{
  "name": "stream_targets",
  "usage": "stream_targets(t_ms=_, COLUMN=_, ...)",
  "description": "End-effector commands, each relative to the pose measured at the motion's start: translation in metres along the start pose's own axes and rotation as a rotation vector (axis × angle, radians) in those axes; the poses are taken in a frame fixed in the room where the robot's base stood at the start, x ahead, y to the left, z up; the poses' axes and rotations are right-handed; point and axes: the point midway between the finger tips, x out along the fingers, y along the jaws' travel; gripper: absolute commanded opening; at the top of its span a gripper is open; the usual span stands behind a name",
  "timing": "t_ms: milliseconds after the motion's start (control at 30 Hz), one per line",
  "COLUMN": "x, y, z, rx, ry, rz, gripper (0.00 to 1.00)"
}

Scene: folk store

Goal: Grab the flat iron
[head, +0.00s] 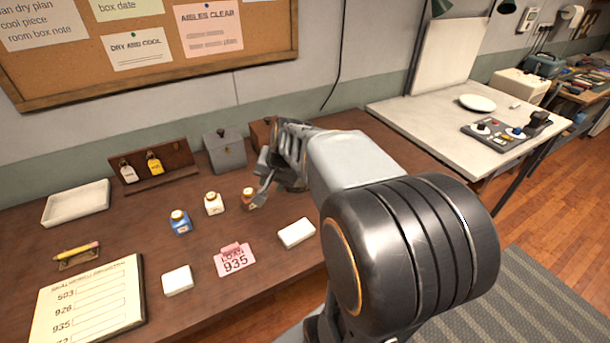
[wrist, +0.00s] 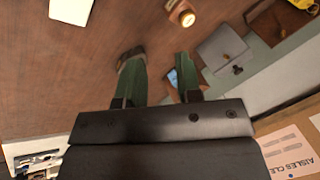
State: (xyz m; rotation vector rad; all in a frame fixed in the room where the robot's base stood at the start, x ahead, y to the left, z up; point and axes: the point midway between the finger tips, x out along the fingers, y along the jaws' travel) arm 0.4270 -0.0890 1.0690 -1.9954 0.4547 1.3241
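I cannot make out a flat iron in either view; my arm hides part of the brown table. My gripper (head: 264,176) hangs over the back of this table in the head view, between a small amber bottle (head: 249,199) and a brown box (head: 261,132). In the wrist view the gripper (wrist: 157,62) has its two greenish fingers apart, with bare tabletop showing between them. A small blue patch (wrist: 172,77) shows beside the right finger; I cannot tell what it is.
A grey box (head: 225,151), a white bottle (head: 213,203), a blue bottle (head: 180,222) and a white block (head: 296,233) are nearby. A pink 935 tag (head: 235,260) and notepad (head: 88,302) lie in front. A pale table (head: 420,107) stands at right.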

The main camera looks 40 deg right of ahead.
Motion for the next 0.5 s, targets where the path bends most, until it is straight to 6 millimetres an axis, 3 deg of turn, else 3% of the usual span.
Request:
stream_targets(t_ms=33, x=0.007, y=0.012, z=-0.031, rx=0.136, ry=0.017, rz=-0.01, gripper=0.32)
stream_targets(t_ms=200, x=0.024, y=0.055, z=-0.109, rx=0.506, ry=0.083, rz=-0.065, gripper=0.32)
stream_targets(t_ms=333, x=0.032, y=0.083, z=-0.143, rx=0.68, ry=0.118, rz=-0.094, gripper=0.32)
stream_targets(t_ms=500, x=0.053, y=0.096, z=-0.162, rx=0.77, ry=0.134, rz=-0.112, gripper=0.32)
